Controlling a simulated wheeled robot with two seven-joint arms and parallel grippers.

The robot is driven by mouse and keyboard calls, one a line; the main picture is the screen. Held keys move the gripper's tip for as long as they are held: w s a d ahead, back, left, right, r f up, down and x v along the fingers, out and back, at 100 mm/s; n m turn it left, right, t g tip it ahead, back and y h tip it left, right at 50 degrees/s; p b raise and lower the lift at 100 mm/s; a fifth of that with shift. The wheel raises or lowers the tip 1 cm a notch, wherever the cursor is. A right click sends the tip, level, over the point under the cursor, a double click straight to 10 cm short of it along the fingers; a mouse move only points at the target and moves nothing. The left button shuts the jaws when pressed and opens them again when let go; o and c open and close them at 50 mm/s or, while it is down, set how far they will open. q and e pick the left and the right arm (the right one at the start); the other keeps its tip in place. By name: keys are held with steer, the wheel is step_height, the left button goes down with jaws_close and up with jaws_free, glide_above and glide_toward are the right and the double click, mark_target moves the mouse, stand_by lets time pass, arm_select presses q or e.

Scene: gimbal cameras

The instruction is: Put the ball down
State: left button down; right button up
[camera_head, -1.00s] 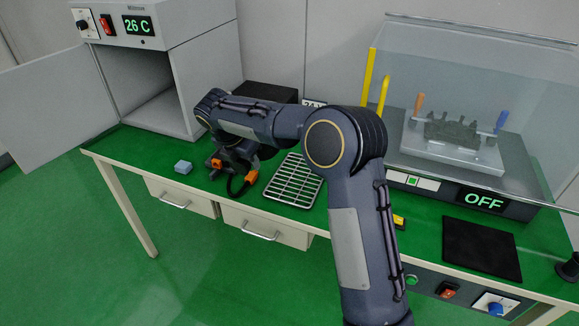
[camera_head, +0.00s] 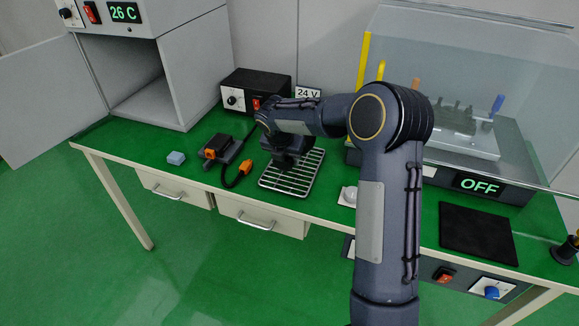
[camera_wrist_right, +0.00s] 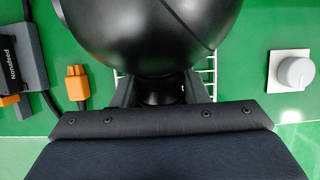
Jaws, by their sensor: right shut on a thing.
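The ball (camera_wrist_right: 155,30) is large, black and glossy and fills the top middle of the right wrist view. My right gripper (camera_wrist_right: 160,88) is shut on it at a narrow dark part under the sphere. In the head view my right gripper (camera_head: 287,155) is over the wire rack (camera_head: 285,184). The wrist and gripper hide most of the ball there, so I cannot tell whether it touches the rack. Bits of the rack also show beside the fingers in the right wrist view (camera_wrist_right: 211,75). My left gripper is not in view.
A black power supply (camera_head: 256,90) stands behind. A white knob (camera_head: 349,196) is right of the rack. A black mat (camera_head: 478,233) lies right.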

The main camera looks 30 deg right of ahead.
mark_target(290, 175)
steer(key=shift+d+f, duration=0.15)
steer(key=shift+d, duration=0.05)
steer(key=shift+s+d+f, duration=0.1)
steer(key=shift+d+f, duration=0.1)
steer(key=shift+f, duration=1.6)
steer(key=o, duration=1.3)
steer(key=shift+f, duration=0.15)
